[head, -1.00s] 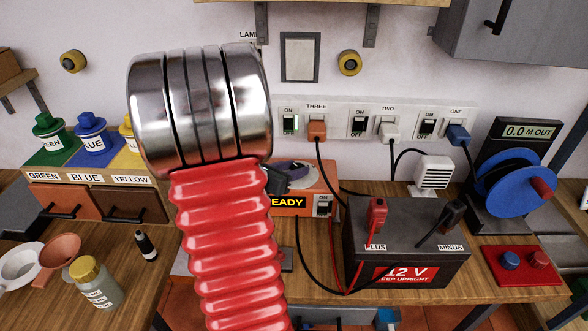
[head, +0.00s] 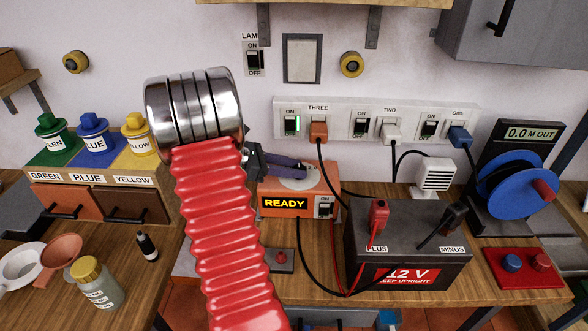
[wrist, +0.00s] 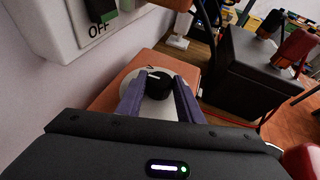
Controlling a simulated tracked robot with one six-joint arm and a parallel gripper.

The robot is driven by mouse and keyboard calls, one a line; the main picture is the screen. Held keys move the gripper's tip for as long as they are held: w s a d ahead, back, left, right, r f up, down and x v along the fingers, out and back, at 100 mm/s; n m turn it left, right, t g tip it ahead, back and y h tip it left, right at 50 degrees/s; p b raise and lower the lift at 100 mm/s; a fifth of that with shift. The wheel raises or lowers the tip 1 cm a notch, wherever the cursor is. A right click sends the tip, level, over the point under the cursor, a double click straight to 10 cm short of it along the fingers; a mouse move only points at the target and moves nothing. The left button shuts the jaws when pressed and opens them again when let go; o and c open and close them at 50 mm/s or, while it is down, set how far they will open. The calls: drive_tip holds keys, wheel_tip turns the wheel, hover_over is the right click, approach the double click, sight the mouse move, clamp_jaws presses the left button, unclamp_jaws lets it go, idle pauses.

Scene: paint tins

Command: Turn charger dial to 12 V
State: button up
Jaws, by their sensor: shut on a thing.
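The charger (head: 270,208) is an orange box on the bench in the head view, with a lit READY display and a rocker switch on its front. On its top is a pale round dial plate (head: 303,183). In the wrist view a black dial knob (wrist: 158,82) with a white mark stands on that plate. My gripper (head: 296,167) has purple fingers, which reach down over the plate. In the wrist view my gripper (wrist: 160,98) is shut on the knob, one finger on each side. Most plate markings are hidden or too small, so I cannot read the setting.
A dark 12 V battery (head: 410,245) with PLUS and MINUS clamps stands right of the charger, and cables run between. A socket strip (head: 375,120) is on the wall behind. Paint tins (head: 95,140) stand at left, and a glass jar (head: 95,283) is at front left.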

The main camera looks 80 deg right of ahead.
drive_tip(key=shift+w+d+m+g+y, duration=0.1)
drive_tip(key=shift+m+g+y, duration=0.15)
drive_tip(key=shift+m+y, duration=0.5)
drive_tip(key=shift+s+d+m+g+y, duration=0.1)
drive_tip(key=shift+m+g+y, duration=0.1)
drive_tip(key=shift+m+y, duration=0.55)
drive_tip(key=shift+w+d+m+g+y, duration=0.1)
drive_tip(key=shift+m+g+y, duration=0.15)
drive_tip(key=shift+m+y, duration=0.45)
drive_tip(key=o, duration=1)
drive_tip(key=v, duration=1.3)
drive_tip(key=shift+w+d, duration=0.1)
drive_tip(key=shift+w, duration=0.35)
